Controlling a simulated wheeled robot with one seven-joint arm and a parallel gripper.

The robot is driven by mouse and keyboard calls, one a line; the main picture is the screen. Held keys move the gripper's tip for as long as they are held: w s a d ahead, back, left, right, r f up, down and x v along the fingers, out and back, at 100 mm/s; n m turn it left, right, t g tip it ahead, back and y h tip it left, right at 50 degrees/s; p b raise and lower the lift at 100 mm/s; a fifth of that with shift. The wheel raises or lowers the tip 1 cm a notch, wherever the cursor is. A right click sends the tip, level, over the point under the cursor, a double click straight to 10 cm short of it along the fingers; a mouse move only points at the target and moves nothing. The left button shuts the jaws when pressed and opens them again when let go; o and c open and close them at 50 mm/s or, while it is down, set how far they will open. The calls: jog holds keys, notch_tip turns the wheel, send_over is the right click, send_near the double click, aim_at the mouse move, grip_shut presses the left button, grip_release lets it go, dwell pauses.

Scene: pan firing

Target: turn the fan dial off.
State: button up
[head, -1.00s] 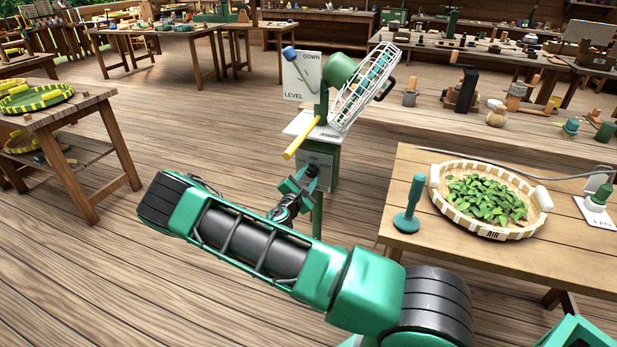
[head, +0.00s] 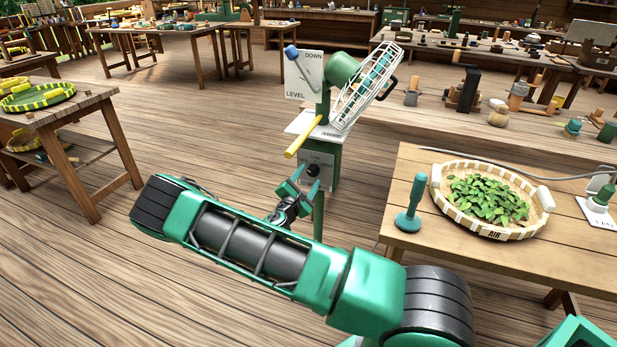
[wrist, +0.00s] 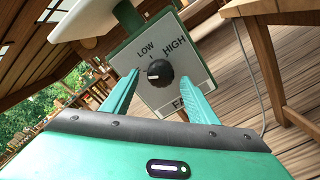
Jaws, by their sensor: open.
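The fan dial (head: 312,171) is a small black round knob on a grey panel on the green stand. In the wrist view the dial (wrist: 159,73) shows a pale mark on its face, under the words LOW and HIGH. A label starting "FA" is partly hidden by the right finger. My gripper (head: 300,187) is open in front of the panel, just short of the dial. In the wrist view its two green fingers (wrist: 158,84) stand on either side of the dial with gaps; it holds nothing.
Above the panel are a yellow handle (head: 302,138), a white shelf and a wire drum (head: 365,88). A LEVEL/DOWN board (head: 302,75) stands behind. A table at right holds a leaf basket (head: 447,205) and a green-handled tool (head: 410,205).

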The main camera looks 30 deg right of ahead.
jog(key=v, duration=0.8)
jog(key=shift+a, duration=0.25)
jog(key=shift+s, duration=0.1)
jog(key=s+d+r+m+g+y, duration=0.2)
jog(key=s+d+r+m+g, duration=0.1)
jog(key=s+d+m+g, duration=0.45)
jog(key=s+d+r+m+g+y, duration=0.2)
jog(key=s+d+r+m+g, duration=0.25)
jog(key=s+m, duration=0.5)
jog(key=s+a+r+m+y, duration=0.2)
jog(key=s+a+r+y, duration=0.1)
jog(key=s, duration=0.4)
jog(key=s+a+r+m+y, duration=0.2)
jog(key=s+a+r+y, duration=0.2)
jog(key=s+r, duration=0.2)
jog(key=s+a+r+m+t+y, duration=0.1)
jog(key=s+a+r+m+y, duration=0.1)
jog(key=s, duration=0.8)
notch_tip(320, 180, up, 3)
jog(key=shift+s+a+f+y, duration=0.2)
jog(key=shift+a+y, duration=0.5)
jog(key=shift+a, duration=0.35)
